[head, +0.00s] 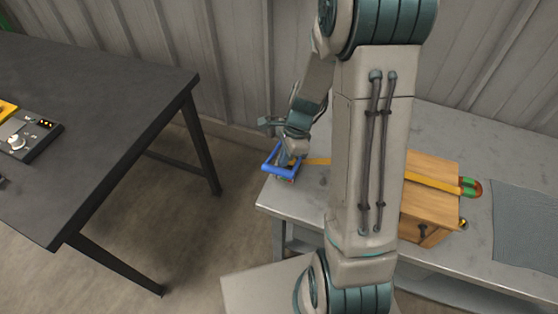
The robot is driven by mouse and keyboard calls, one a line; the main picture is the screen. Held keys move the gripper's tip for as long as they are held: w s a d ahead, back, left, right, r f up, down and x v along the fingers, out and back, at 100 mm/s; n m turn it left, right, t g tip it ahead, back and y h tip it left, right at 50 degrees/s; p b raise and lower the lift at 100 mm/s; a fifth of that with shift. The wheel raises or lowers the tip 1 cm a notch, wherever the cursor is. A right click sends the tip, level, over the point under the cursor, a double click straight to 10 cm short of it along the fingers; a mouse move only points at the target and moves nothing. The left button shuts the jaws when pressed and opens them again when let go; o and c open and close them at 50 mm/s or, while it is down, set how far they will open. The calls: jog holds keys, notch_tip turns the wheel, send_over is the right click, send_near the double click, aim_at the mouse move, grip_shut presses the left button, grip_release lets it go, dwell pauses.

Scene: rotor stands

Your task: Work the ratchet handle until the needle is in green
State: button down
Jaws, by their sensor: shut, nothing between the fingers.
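The blue ratchet handle (270,168) is a frame-shaped lever at the left end of the light grey bench. My gripper (286,158) is shut at the handle, with nothing visibly held; whether it touches the handle is hard to tell. A yellow strap (318,161) runs right from the ratchet, passes behind my arm and crosses the top of a wooden box (432,167). A small gauge with red and green (470,187) sits at the strap's right end. Its needle is too small to read.
My arm hides the middle of the grey bench (300,205) and part of the box. A ribbed dark mat (525,222) lies at the right. A black table (100,110) with a control box (25,138) stands at the left, with open floor between. A corrugated wall is behind.

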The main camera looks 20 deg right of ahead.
dwell(0.4)
jog(key=d, duration=0.1)
jog(key=d+r+p, duration=0.1)
jog(key=shift+d, duration=0.45)
jog(key=v, duration=1.3)
jog(key=shift+a+r, duration=0.25)
jog(key=shift+r, duration=0.2)
jog(key=shift+w, duration=0.15)
